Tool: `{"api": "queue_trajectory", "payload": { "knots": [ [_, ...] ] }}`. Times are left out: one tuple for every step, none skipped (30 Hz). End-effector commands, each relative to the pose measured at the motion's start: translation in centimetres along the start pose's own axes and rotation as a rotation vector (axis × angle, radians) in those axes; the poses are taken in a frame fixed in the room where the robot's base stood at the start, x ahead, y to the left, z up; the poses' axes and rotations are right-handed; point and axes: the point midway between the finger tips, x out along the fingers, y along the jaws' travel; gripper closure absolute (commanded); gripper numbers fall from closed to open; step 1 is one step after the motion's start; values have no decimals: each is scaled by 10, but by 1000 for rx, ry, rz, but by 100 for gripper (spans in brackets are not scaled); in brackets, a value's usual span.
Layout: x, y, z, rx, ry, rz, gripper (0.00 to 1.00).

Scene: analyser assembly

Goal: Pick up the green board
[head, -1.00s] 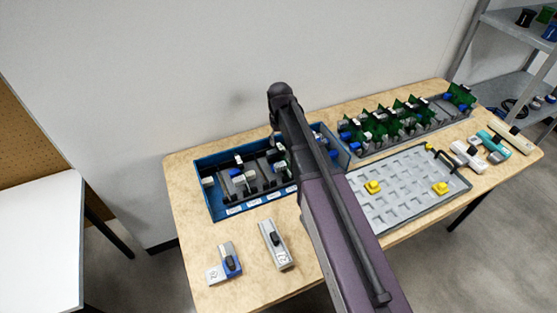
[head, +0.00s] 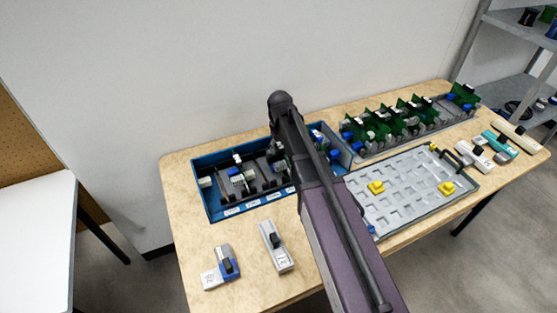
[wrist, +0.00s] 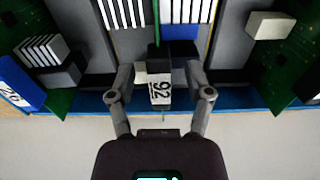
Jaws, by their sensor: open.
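In the wrist view my gripper (wrist: 161,98) is open, its two fingers on either side of a black and white block (wrist: 160,88) labelled 92. A thin green board (wrist: 184,28) shows edge-on just beyond the block; whether the two are joined I cannot tell. Other green boards lie flatter at the left (wrist: 62,101) and right (wrist: 292,75). I cannot tell whether the fingers touch the block. In the head view my arm hides the gripper. Several green boards (head: 400,113) stand upright in a long grey rack at the back right.
A blue tray (head: 213,209) with dividers holds parts left of my arm. A grey grid plate (head: 400,205) with yellow pieces lies to the right. Two loose modules (head: 276,247) (head: 222,268) sit at the table's front left. A shelf (head: 520,85) stands at the far right.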

Motion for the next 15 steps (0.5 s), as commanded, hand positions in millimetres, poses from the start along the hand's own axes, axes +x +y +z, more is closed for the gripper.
{"api": "queue_trajectory", "payload": {
  "knots": [
    [0,0,0,0,0,0,34],
    [0,0,0,0,0,0,34],
    [0,0,0,0,0,0,34],
    [0,0,0,0,0,0,34],
    [0,0,0,0,0,0,34],
    [0,0,0,0,0,0,34],
    [0,0,0,0,0,0,34],
    [0,0,0,0,0,0,34],
    [0,0,0,0,0,0,34],
    [0,0,0,0,0,0,34],
    [0,0,0,0,0,0,34],
    [0,0,0,0,0,0,40],
    [0,0,0,0,0,0,49],
    [0,0,0,0,0,0,58],
    [0,0,0,0,0,0,70]
  ]
}}
